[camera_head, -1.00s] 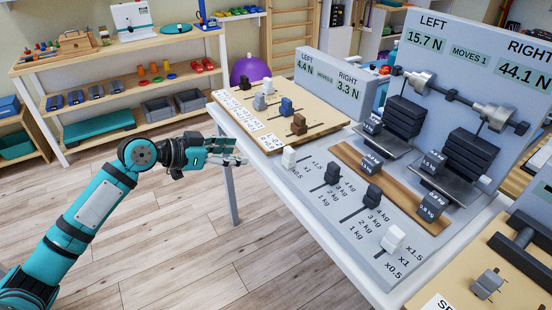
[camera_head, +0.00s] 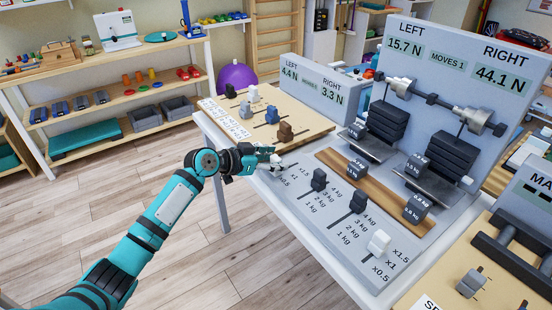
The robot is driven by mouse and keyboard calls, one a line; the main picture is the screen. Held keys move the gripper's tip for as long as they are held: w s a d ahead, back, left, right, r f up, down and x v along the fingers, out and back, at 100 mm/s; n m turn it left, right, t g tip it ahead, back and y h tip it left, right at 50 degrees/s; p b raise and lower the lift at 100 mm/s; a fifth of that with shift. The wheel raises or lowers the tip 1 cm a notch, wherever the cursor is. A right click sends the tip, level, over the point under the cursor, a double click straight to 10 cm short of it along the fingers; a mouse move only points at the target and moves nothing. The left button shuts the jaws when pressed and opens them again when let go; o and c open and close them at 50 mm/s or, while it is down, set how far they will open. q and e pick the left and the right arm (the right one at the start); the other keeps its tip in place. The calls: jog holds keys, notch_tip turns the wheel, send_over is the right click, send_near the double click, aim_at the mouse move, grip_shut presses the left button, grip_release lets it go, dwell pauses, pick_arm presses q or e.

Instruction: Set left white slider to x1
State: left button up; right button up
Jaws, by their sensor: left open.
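The left white slider is mostly hidden at my left gripper's fingertips, at the far left end of the grey panel (camera_head: 325,222). Its scale label x1 (camera_head: 294,177) shows beside it, between x0.5 and x1.5. I cannot tell its setting or whether the fingers touch it. My left gripper (camera_head: 272,160) is open, reaching over the panel's left edge. The right white slider (camera_head: 378,242) stands at the near end of the panel. The display (camera_head: 455,65) reads LEFT 15.7 N, RIGHT 44.1 N. My right gripper is not in view.
Two dark sliders, one at the left (camera_head: 319,180) and one nearer (camera_head: 358,202), stand between the white ones. Behind them are a wooden strip (camera_head: 345,172) and hanging black weights. A wooden board (camera_head: 300,115) with small sliders lies just beyond my left gripper.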

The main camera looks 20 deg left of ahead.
pick_arm(q)
jog(key=shift+w+d+f, duration=0.15)
jog(key=shift+w+d, duration=0.1)
jog(key=shift+w, duration=0.05)
jog(key=shift+c, duration=0.2)
grip_shut()
